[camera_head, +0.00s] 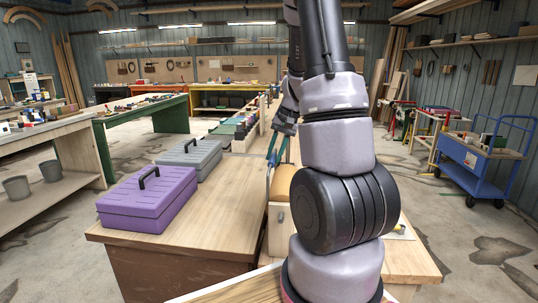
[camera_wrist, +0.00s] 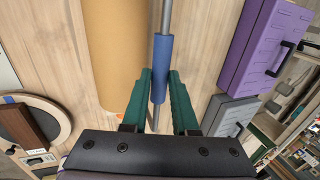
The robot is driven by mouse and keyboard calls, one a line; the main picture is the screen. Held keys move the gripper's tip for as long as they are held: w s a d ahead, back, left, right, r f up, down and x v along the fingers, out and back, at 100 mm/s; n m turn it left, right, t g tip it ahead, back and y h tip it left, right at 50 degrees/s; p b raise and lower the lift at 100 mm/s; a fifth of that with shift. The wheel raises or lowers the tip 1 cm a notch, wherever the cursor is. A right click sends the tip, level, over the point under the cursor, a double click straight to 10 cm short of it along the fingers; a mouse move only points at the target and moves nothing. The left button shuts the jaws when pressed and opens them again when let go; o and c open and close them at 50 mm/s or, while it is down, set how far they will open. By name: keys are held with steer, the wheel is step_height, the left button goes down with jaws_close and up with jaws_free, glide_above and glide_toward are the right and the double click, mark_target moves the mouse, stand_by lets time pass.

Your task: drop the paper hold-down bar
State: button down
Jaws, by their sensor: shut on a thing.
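The paper hold-down bar is a thin grey metal rod with a blue sleeve (camera_wrist: 162,52), running lengthwise through the wrist view. My gripper (camera_wrist: 160,76) has its green fingers shut on the blue sleeve, one on each side. A tan paper roll (camera_wrist: 112,40) lies just left of the bar in the wrist view. In the head view my gripper (camera_head: 277,150) reaches down at the workbench's middle, next to the paper roll (camera_head: 284,180). My arm hides much of the bar and roll there.
A purple toolbox (camera_head: 150,203) and a grey toolbox (camera_head: 190,158) stand on the wooden workbench (camera_head: 205,215), left of my arm. Bench top between them and the bar is clear. A blue cart (camera_head: 480,165) stands at far right.

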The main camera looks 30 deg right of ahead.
steer(key=shift+s+d+f+t+y, duration=0.15)
steer(key=shift+s+d+t+y, duration=0.25)
steer(key=shift+d+y, duration=0.15)
steer(key=shift+s+d+f+t+y, duration=0.1)
steer(key=shift+s+d+t+y, duration=0.3)
steer(key=shift+d, duration=0.25)
steer(key=y, duration=0.1)
steer(key=s+d+f+t+y, duration=0.1)
steer(key=d+t+y, duration=0.1)
steer(key=shift+s+d+f, duration=0.25)
steer(key=shift+s+f, duration=0.05)
steer(key=d+f+y, duration=0.1)
steer(key=s+f+t+y, duration=0.1)
steer(key=y, duration=0.1)
steer(key=shift+s+d+f+t, duration=0.1)
steer(key=shift+s+d+t, duration=0.05)
steer(key=shift+d+t, duration=0.2)
steer(key=shift+s+d+f, duration=0.2)
steer(key=shift+d+f, duration=0.1)
steer(key=shift+f, duration=0.2)
steer(key=c, duration=0.7)
jaws_free()
